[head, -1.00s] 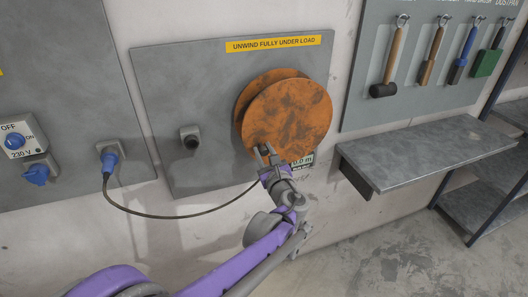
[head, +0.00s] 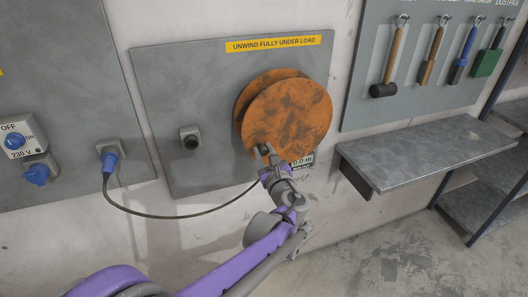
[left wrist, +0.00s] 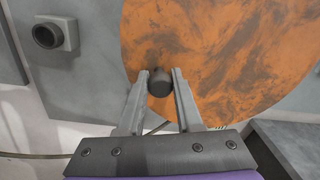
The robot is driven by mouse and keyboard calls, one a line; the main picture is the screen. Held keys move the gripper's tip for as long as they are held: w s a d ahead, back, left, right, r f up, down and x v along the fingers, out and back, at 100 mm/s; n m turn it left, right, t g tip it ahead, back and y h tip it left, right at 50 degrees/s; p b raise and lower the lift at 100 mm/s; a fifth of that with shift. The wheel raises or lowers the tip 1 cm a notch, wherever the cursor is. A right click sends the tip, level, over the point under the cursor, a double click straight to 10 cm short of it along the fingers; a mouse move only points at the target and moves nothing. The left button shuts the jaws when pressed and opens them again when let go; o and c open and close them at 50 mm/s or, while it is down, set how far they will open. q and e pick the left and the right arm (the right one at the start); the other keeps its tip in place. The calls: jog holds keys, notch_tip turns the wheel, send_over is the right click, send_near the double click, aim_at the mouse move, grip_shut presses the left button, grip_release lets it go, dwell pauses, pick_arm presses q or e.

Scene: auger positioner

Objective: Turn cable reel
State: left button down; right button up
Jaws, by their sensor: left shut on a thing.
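The orange, dark-stained cable reel (head: 290,118) is mounted on a grey wall panel under a yellow label reading "UNWIND FULLY UNDER LOAD". My left gripper (head: 264,152) is at the reel's lower left edge. In the left wrist view the reel (left wrist: 225,50) fills the upper right. There my left gripper (left wrist: 160,85) has its two fingers shut around a dark round knob (left wrist: 160,82) on the reel's face. My right gripper is not in view.
A black cable (head: 180,215) hangs from a blue plug (head: 109,160) to the reel area. A grey socket (head: 190,138) sits left of the reel. A grey shelf (head: 430,150) juts out at right, below hanging brushes and a mallet (head: 384,88).

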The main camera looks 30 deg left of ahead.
aim_at(280, 99)
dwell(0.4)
